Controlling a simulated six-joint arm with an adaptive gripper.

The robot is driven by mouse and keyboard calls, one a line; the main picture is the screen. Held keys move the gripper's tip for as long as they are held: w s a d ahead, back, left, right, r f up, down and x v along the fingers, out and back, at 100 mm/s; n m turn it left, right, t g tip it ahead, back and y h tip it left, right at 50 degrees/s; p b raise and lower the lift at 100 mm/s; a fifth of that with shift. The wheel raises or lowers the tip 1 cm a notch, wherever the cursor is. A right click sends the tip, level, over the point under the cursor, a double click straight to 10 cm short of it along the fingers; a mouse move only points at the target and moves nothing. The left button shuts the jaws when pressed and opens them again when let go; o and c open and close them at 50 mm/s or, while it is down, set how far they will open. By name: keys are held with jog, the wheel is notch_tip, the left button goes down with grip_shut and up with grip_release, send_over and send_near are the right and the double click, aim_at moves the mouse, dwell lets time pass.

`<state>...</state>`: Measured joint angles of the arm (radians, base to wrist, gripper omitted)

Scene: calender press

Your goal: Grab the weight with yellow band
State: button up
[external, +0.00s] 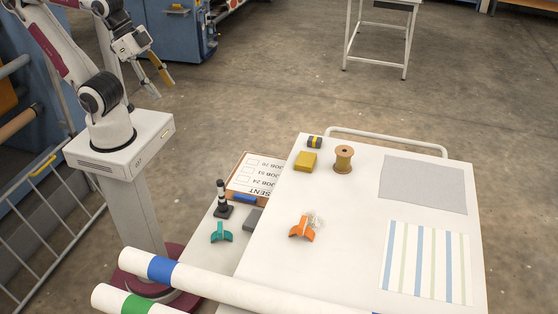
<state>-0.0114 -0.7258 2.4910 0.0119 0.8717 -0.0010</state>
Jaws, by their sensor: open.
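The weight with the yellow band (314,142) is a small dark block with a yellow stripe around its middle. It lies near the far left edge of the white table top, just behind a mustard-yellow block (305,161) and left of a thread spool (343,158). My gripper (161,88) is open, its two fingers apart and pointing down. It is empty and held up high near my base, well to the left of the weight and apart from it.
A clipboard (253,177), a black-and-white striped post (222,200), a teal clip-like piece (221,232) and a grey block (252,219) are on the lower shelf. An orange piece (301,228) and fabric sheets (423,183) lie on the table. A rail (390,139) runs along its far edge.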

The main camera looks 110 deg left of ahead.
jog(key=w+a+t+y, duration=0.1)
jog(key=w+a, duration=0.5)
jog(key=w, duration=0.4)
jog(key=w+a+t+y, duration=0.1)
jog(key=w+a+y, duration=0.1)
jog(key=w+a, duration=0.65)
jog(key=w+a+f+t, duration=0.1)
jog(key=w+a+f, duration=0.2)
jog(key=w+a, duration=0.3)
jog(key=w+a+f+t, duration=0.2)
jog(key=w+a+f, duration=0.2)
jog(key=w, duration=0.4)
jog(key=a+f+t+h, duration=0.1)
jog(key=a+f, duration=0.2)
jog(key=f, duration=0.5)
jog(key=a+f+t+h, duration=0.1)
jog(key=a+f, duration=0.3)
jog(key=f, duration=0.5)
jog(key=a+f+t+h, duration=0.1)
jog(key=a+f+t, duration=0.2)
jog(key=f, duration=0.5)
jog(key=shift+a+f, duration=0.3)
jog(key=shift+a, duration=0.15)
jog(key=shift+s+f+t, duration=0.3)
jog(key=shift+s+f, duration=0.2)
jog(key=shift+f, duration=0.15)
